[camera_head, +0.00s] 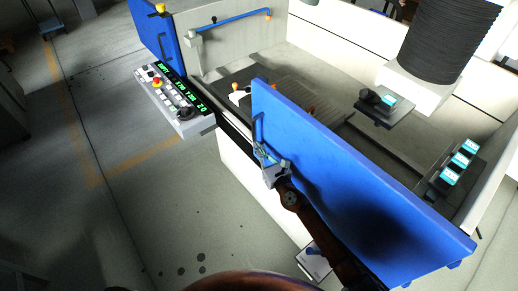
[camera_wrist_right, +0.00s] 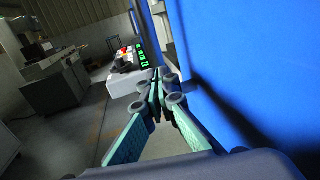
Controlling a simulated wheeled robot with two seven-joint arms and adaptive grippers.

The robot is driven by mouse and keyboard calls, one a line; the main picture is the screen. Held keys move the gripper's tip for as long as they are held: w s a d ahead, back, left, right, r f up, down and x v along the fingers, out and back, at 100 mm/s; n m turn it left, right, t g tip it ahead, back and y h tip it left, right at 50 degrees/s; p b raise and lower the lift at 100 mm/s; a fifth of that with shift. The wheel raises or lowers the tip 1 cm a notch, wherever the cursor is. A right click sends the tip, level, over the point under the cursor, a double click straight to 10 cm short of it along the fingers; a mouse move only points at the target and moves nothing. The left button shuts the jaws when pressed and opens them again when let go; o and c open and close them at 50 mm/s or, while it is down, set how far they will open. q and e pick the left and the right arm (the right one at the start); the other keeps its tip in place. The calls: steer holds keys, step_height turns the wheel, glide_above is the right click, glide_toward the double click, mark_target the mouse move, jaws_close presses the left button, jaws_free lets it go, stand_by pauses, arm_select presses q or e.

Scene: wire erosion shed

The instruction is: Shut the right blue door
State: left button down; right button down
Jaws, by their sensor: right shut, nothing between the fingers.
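The right blue door (camera_head: 350,185) is a large upright panel across the front right of the machine, and a gap on its left shows the machine's inside. It fills the right side of the wrist view (camera_wrist_right: 235,60). A slim blue handle (camera_head: 258,128) stands near its left end. My right gripper (camera_head: 261,153) is at the door's outer face, just below the handle. In the wrist view its teal-padded fingers (camera_wrist_right: 158,88) are closed together and empty, close beside the door; I cannot tell whether they touch it. My left gripper is not in view.
A control panel (camera_head: 176,95) with green displays juts out left of the opening. Another blue door (camera_head: 153,30) stands at the far left. Inside are a black bellows column (camera_head: 450,40) and blocks with blue-white tops (camera_head: 459,161). The floor (camera_head: 150,200) at left is clear.

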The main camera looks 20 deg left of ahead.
steer(key=p+v, duration=0.3)
steer(key=v, duration=1.1)
